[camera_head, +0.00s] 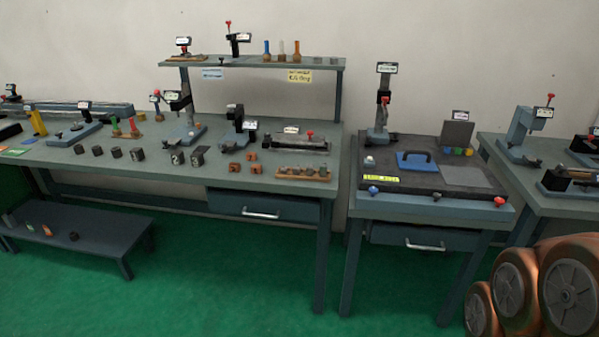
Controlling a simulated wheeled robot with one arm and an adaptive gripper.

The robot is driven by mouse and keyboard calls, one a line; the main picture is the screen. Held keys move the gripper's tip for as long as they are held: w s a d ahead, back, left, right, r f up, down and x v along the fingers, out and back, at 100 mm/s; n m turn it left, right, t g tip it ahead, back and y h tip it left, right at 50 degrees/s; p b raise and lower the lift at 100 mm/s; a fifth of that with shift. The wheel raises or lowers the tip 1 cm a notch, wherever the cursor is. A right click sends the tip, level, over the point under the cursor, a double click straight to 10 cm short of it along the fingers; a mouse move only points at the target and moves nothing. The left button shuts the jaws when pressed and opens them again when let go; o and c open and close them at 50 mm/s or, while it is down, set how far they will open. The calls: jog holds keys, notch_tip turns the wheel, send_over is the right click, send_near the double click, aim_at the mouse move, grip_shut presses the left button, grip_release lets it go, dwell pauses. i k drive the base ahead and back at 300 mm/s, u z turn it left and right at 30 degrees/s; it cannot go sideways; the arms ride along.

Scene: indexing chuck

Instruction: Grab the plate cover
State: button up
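A flat blue plate with a dark raised handle, which looks like the plate cover (416,161), lies on the dark slab (385,148) of the small table right of centre. The handle stands up from its top. A flat grey square (466,177) lies to its right on the same slab. My gripper is not in view; only copper-coloured rounded parts of my arm show at the lower right.
A black column device (382,108) stands behind the cover on the left, and an upright grey panel (457,134) behind it on the right. Small coloured blocks (458,151) sit below the panel. A long workbench (215,180) with tools is on the left. Green floor (230,285) lies open in front.

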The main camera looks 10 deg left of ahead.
aim_at(421, 160)
jog(key=u, duration=0.8)
jog(key=i, duration=1.4)
jog(key=z, duration=0.35)
